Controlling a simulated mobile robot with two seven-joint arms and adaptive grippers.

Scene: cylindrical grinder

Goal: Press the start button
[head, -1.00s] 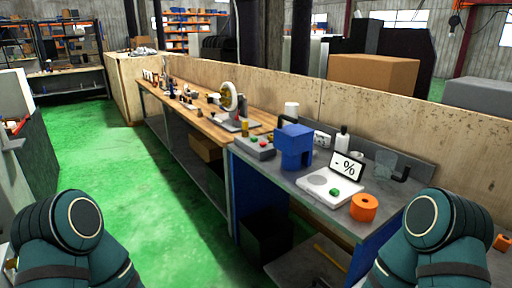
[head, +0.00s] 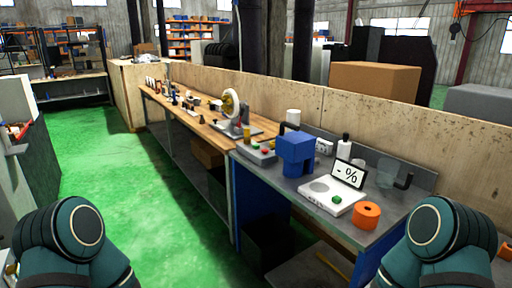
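A white device (head: 325,194) with a display reading "- %" (head: 348,173) stands on the grey bench, and a green button (head: 337,199) sits on its front. Further left, a grey box (head: 255,156) carries small buttons, one of them red (head: 265,152). I cannot tell from the picture which button is the start button. Only teal upper parts of my two arms show at the bottom left and bottom right. Both my grippers are out of view.
A blue machine (head: 295,154), an orange roll (head: 367,214) and bottles stand on the grey bench (head: 385,227). A wooden bench (head: 203,113) with a white wheel (head: 231,103) adjoins it. A wooden panel (head: 400,137) runs behind. The green floor (head: 120,185) at left is clear.

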